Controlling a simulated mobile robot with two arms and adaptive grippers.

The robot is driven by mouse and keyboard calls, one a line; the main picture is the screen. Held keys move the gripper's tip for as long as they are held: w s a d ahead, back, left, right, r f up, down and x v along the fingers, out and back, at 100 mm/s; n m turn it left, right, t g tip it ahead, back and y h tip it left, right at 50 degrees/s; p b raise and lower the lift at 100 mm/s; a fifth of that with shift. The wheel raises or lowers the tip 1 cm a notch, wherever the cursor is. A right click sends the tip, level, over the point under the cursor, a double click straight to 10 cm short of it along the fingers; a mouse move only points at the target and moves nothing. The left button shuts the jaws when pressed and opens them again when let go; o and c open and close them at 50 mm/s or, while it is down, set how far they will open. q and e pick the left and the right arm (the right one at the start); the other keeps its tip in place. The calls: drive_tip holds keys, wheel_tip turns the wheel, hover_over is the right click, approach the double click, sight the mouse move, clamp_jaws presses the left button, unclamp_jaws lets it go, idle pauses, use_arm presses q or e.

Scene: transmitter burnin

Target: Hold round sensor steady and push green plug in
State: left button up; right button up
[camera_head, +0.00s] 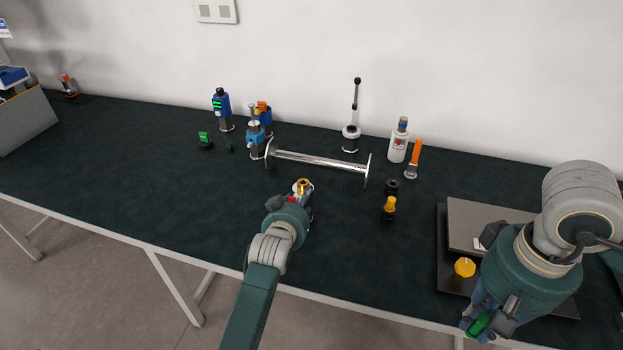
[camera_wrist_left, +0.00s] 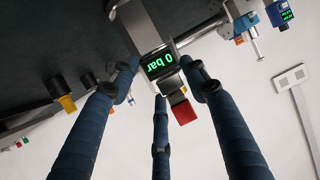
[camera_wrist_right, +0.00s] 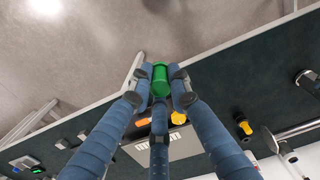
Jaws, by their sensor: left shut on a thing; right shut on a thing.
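The round sensor (camera_head: 303,186) shows a brass-coloured top in the head view. In the head view the plug (camera_head: 479,325) is at the table's front right edge, well apart from the sensor.
A flanged metal pipe (camera_head: 320,161) lies behind the sensor. A yellow-topped plug (camera_head: 389,208) stands to its right. A dark device with a yellow knob (camera_head: 465,267) is beside my right gripper. Several instruments stand at the back. The left front of the table is clear.

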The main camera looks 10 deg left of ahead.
use_arm(q)
drive_tip(key=o, duration=1.2)
drive_tip(key=shift+s, duration=0.1)
